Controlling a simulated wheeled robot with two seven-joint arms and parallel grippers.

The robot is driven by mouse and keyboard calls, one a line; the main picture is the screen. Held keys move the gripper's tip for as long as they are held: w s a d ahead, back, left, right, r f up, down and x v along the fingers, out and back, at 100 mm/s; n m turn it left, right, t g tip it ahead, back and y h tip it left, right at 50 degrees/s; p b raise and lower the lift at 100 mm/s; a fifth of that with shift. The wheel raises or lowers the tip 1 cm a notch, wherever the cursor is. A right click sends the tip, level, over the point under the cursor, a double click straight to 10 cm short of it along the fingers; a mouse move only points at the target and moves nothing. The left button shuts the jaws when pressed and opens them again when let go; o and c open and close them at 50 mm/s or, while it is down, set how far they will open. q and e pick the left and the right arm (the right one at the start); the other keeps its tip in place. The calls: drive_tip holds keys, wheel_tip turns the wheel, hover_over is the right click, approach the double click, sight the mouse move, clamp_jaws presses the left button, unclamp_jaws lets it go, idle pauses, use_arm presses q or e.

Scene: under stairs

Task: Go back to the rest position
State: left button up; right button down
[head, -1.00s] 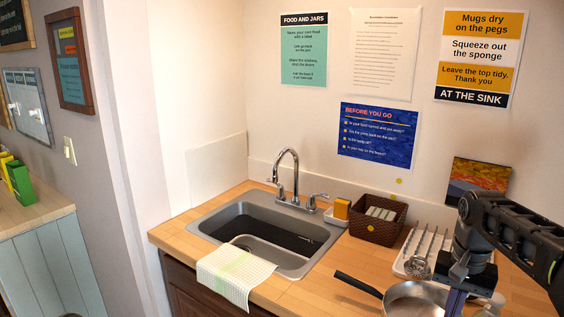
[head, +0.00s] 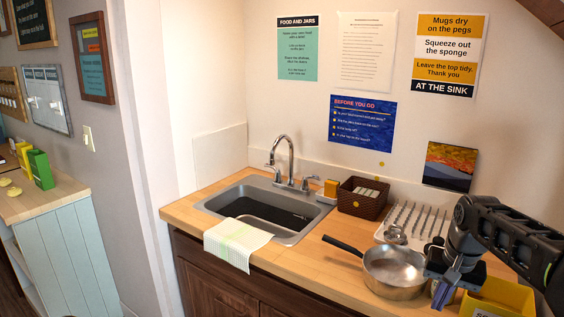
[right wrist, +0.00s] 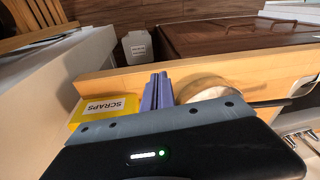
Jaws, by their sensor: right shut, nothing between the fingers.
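My right gripper (head: 440,296) shows at the lower right of the head view, its arm coming in from the right edge. It points down beside the frying pan (head: 394,270) and in front of the yellow scraps box (head: 500,296). Its purple fingers (right wrist: 157,92) are together in the right wrist view, with nothing seen between them. The scraps box (right wrist: 100,110) shows left of the fingers there, and the pan (right wrist: 203,87) to their right. My left gripper is not in view.
A wooden counter (head: 318,258) holds the sink (head: 290,238), a brown basket (head: 350,204) and a dish rack (head: 388,232). A towel (head: 236,240) hangs over the front edge. A side shelf (head: 70,205) stands at the left. A white container (right wrist: 137,46) stands on the floor.

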drive_tip(key=w+a+f+n+t+y, duration=0.1)
drive_tip(key=w+a+f, duration=0.2)
drive_tip(key=a+f, duration=0.15)
drive_tip(key=w+a+f+n+t, duration=0.1)
drive_tip(key=w+a+f+t, duration=0.1)
drive_tip(key=a+f, duration=0.3)
drive_tip(key=s+a+f+n+y, duration=0.1)
drive_tip(key=s+a+f, duration=0.2)
drive_tip(key=a+f, duration=0.35)
drive_tip(key=s+a+f+n+y, duration=0.1)
drive_tip(key=s+a+f, duration=0.15)
drive_tip(key=f, duration=0.75)
drive_tip(key=s+a+f+g, duration=0.1)
drive_tip(key=s+a+f, duration=0.3)
drive_tip(key=s, duration=0.4)
drive_tip(key=s+a+f+g, duration=0.2)
drive_tip(key=s+a+f, duration=0.2)
drive_tip(key=s, duration=0.5)
drive_tip(key=s+a+f+g+y, duration=0.1)
drive_tip(key=s+a+f, duration=0.2)
drive_tip(key=s, duration=0.6)
drive_tip(key=x, duration=0.3)
